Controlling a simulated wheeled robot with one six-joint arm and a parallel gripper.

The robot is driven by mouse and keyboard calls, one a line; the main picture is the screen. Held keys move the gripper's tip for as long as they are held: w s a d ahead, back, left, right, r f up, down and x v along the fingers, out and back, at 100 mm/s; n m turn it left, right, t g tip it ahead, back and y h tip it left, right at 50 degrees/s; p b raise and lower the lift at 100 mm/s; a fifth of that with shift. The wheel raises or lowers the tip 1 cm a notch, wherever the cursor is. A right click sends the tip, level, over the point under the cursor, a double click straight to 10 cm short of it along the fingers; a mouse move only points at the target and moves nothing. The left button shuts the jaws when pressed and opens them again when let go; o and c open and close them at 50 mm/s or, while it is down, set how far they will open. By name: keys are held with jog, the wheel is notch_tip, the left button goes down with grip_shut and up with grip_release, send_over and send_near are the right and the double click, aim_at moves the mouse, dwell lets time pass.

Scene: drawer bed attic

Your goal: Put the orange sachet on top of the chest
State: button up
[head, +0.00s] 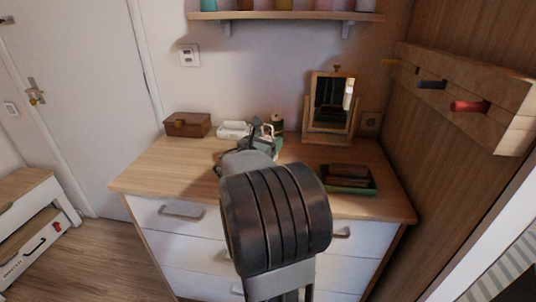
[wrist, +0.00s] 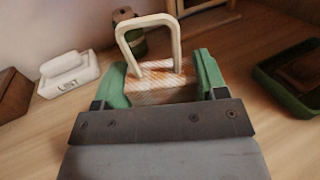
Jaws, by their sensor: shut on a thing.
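The orange sachet (wrist: 158,76), with pale and orange diagonal stripes, is between the green fingers of my gripper (wrist: 160,88) in the wrist view. My gripper is shut on it. A pale loop (wrist: 149,21) rises at the sachet's far side; I cannot tell whether it is attached. The chest (head: 150,181) has a wooden top and white drawers. In the head view my gripper (head: 262,137) is over the back middle of the chest top, and my arm hides the sachet. I cannot tell whether the sachet touches the top.
Pegs (head: 468,106) jut from the right wall. The chest's left front top is clear.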

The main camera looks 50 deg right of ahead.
jog(key=shift+w+d+f, duration=0.2)
jog(key=shift+d+f, duration=0.1)
jog(key=shift+f, duration=0.2)
jog(key=shift+w+d+f+b, duration=0.1)
jog(key=shift+f+b, duration=0.4)
jog(key=shift+f, duration=1.15)
jog(key=shift+f, duration=0.15)
jog(key=o, duration=0.9)
jog(key=shift+o, duration=0.2)
jog(key=shift+r, duration=0.3)
jog(key=a, duration=0.4)
jog(key=s+a, duration=0.1)
jog(key=a, duration=0.3)
jog(key=s+a+p, duration=0.1)
jog(key=a, duration=0.2)
jog(key=shift+a+f, duration=0.15)
jog(key=shift+a, duration=0.25)
